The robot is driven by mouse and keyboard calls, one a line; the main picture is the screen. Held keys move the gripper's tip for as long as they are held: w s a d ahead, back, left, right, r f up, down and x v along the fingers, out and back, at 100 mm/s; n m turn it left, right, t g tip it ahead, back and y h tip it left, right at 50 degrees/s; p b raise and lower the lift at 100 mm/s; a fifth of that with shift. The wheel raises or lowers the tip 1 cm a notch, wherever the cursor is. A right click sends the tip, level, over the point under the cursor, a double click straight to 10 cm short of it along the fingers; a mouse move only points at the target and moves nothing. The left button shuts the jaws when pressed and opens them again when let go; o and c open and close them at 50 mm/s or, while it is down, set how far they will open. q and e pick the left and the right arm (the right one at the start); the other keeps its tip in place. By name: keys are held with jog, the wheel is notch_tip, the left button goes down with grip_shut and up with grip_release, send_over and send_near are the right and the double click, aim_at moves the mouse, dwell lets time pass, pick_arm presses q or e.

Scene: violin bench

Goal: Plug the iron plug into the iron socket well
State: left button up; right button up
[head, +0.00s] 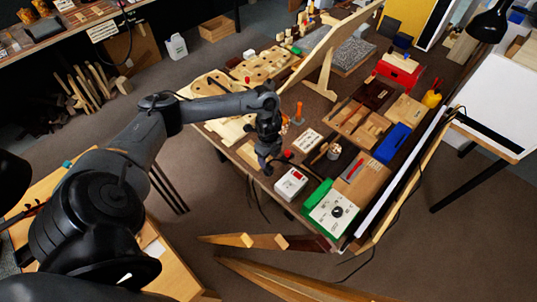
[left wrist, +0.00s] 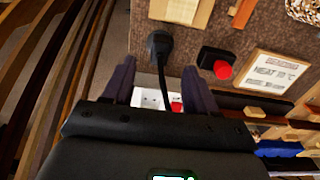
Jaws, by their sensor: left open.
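The black iron plug (left wrist: 160,43) shows in the left wrist view on the brown bench top, just beyond my fingertips, with its cable running back between the fingers. My left gripper (left wrist: 158,70) is open, with one finger on either side of the cable and neither visibly closed on it. In the head view the left gripper (head: 265,162) hangs over the bench's near edge. A white box with a red switch (head: 291,183), apparently the socket unit, stands just right of and below it. In the left wrist view the white box (left wrist: 150,99) shows between the fingers, partly hidden. My right gripper is not seen.
A black block with a red knob (left wrist: 218,64) and a printed card (left wrist: 271,78) lie right of the plug. Wooden violin parts (head: 212,84) and trays (head: 360,125) crowd the bench.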

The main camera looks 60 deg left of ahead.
aim_at(268, 166)
pick_arm(q)
jog(key=shift+f+b, duration=0.55)
jog(key=shift+f, duration=3)
grip_shut()
